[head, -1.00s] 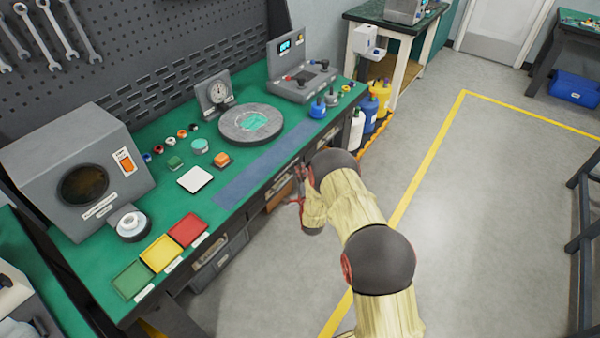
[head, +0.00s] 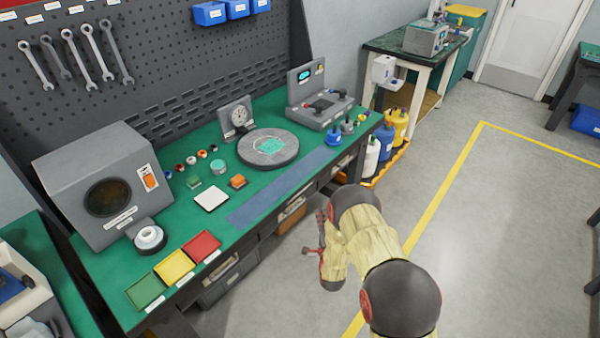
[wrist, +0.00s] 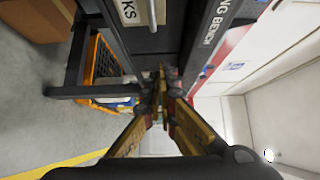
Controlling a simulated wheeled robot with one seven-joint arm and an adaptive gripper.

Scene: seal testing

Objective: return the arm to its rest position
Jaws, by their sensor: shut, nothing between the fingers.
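My arm (head: 375,245) is folded in front of the green workbench, in the lower middle of the head view. My gripper (head: 312,250) is at its end, off the bench's front edge and apart from it, over the floor side. In the wrist view my gripper (wrist: 160,90) has its two fingers converging, shut and empty. The workbench (head: 285,190) has a green top, and its dark front with drawers also shows in the wrist view (wrist: 178,22).
On the bench are a grey box with a round port (head: 95,185), coloured trays (head: 175,266), a round grey plate (head: 284,156) and a small gauge (head: 238,115). Bottles (head: 385,135) stand in an orange tray beyond the bench. The floor (head: 490,240) to the right is clear.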

